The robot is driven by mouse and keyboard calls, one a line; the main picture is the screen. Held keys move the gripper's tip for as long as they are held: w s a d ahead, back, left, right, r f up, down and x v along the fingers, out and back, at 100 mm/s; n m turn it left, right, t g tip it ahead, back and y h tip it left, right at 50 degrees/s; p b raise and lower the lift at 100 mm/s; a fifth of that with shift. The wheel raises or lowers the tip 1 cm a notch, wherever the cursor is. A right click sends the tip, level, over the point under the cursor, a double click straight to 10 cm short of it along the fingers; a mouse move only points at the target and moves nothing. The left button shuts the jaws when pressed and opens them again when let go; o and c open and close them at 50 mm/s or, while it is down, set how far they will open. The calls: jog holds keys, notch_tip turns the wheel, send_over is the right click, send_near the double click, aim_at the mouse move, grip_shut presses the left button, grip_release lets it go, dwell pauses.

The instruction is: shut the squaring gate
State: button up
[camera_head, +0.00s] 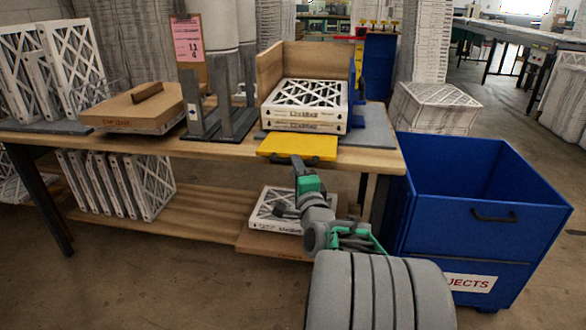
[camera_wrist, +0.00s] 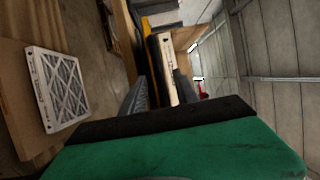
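The squaring gate appears to be the yellow panel (camera_head: 297,147) at the front of the wooden squaring frame (camera_head: 270,68). It lies folded out, nearly flat, over the bench's front edge, with a dark handle on its near side. A stack of white filters (camera_head: 305,100) stands in the frame behind it. My gripper (camera_head: 300,166) is at the panel's near edge, by the handle. In the wrist view my gripper (camera_wrist: 160,92) has its fingers apart, with the yellow panel's edge (camera_wrist: 148,62) and the filter stack (camera_wrist: 166,70) beyond. Whether the handle is between the fingers is unclear.
A blue rejects bin (camera_head: 480,215) stands close on the right. A lower shelf holds more filters (camera_head: 275,208), also in the wrist view (camera_wrist: 60,88).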

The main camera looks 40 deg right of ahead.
jog(key=x, duration=0.3)
jog(key=shift+w, duration=0.25)
jog(key=shift+c, duration=0.3)
grip_shut()
dwell(0.9)
